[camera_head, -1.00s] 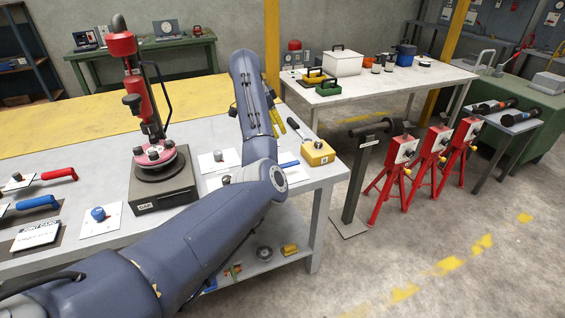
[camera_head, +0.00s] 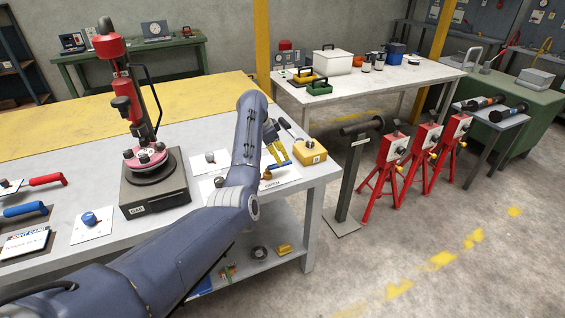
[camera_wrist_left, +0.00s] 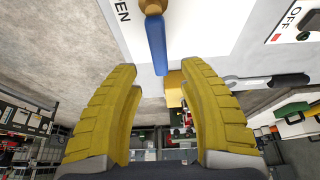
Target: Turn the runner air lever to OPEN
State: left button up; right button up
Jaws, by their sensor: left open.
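The runner air lever has a blue handle (camera_wrist_left: 156,45) on a brass pivot (camera_wrist_left: 153,7), mounted on a white plate (camera_wrist_left: 205,25) with partly visible OPEN lettering. In the head view its brass part (camera_head: 267,174) sits near the table's right end, above the word OPEN. My left gripper (camera_wrist_left: 160,72) is open, with its yellow fingers on either side of the handle's free end and gaps on both sides. In the head view the left gripper (camera_head: 276,139) is partly hidden by my arm. My right gripper is not in view.
A yellow box (camera_head: 310,152) stands right of the lever plate, with a dark-handled tool (camera_head: 287,128) behind it. A red-topped spool fixture (camera_head: 148,160) on a grey base stands left of my arm.

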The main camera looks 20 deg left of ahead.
pick_arm(q)
jog(key=shift+x, duration=2.2)
jog(key=shift+c, duration=0.5)
grip_shut()
